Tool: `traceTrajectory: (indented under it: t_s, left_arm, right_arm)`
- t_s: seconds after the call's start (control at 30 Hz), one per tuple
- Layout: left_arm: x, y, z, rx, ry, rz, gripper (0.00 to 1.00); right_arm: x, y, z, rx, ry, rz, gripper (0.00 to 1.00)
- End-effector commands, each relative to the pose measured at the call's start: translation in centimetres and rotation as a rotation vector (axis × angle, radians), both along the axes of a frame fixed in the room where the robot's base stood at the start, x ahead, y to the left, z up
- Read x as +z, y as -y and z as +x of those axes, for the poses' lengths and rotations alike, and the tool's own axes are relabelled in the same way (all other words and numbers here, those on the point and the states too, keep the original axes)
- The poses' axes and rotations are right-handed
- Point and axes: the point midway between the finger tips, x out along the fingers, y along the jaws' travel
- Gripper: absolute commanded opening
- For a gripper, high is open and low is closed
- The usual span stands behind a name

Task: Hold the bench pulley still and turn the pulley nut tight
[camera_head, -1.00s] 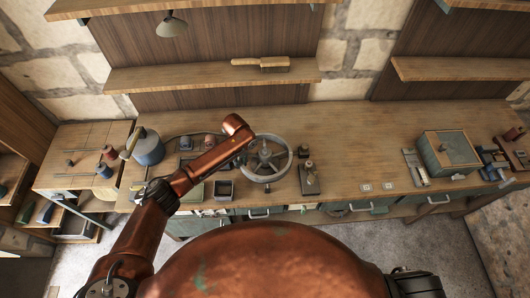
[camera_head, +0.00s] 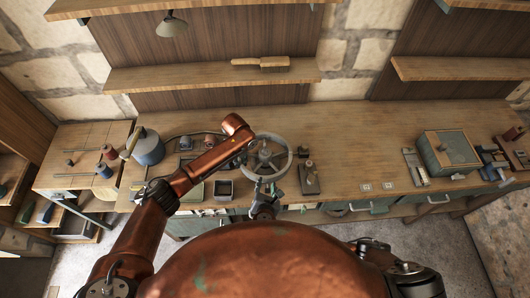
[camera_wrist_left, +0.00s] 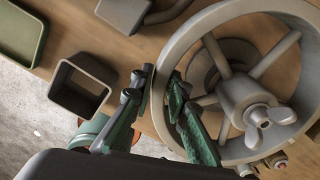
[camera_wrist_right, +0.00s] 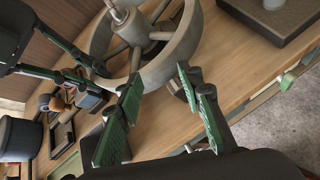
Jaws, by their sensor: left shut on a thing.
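The bench pulley (camera_head: 287,166) is a grey spoked wheel lying on the bench. Its rim also shows in the left wrist view (camera_wrist_left: 183,48) and the right wrist view (camera_wrist_right: 165,66). The pulley nut (camera_wrist_left: 266,124) is a pale wing nut on the hub; its tip is cut off in the right wrist view. My left gripper (camera_head: 244,157) is shut on the left side of the rim, one finger on each side of its wall in the left wrist view (camera_wrist_left: 162,88). My right gripper (camera_head: 263,192) is open and empty at the pulley's front, with spread fingers in the right wrist view (camera_wrist_right: 158,76).
A dark block with a post (camera_head: 309,180) stands close right of the pulley. Small open bins (camera_head: 223,190) and a blue-grey can (camera_head: 148,147) are to the left. A green box (camera_head: 447,152) is far right. The bench behind the pulley is clear.

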Motion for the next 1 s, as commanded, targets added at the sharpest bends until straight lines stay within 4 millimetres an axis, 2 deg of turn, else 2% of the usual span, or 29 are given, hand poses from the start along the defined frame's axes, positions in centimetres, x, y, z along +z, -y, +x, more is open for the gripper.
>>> traceTrajectory:
  t_s: [0.1, 0.2, 0.4, 0.57, 1.0]
  left_arm:
    - [0.1, 0.5, -0.1, -0.006, 0.001, -0.009, 0.00]
    - [0.1, 0.5, -0.1, -0.006, 0.001, -0.009, 0.00]
    - [0.1, 0.6, -0.1, -0.006, 0.001, -0.009, 0.00]
    - [0.1, 0.6, -0.1, -0.006, 0.002, -0.010, 0.00]
    - [0.1, 0.6, 0.0, -0.006, 0.002, -0.010, 0.00]
  right_arm:
    - [3.1, 0.3, 1.9, 0.136, 0.086, -0.150, 0.34]
    - [5.1, 0.4, 2.8, 0.216, 0.138, -0.252, 0.34]
    - [6.8, 0.4, 3.7, 0.287, 0.188, -0.351, 0.34]
    - [6.3, 0.4, 5.3, 0.291, 0.193, -0.361, 0.34]
    - [3.2, 0.4, 12.8, 0.289, 0.191, -0.357, 0.34]
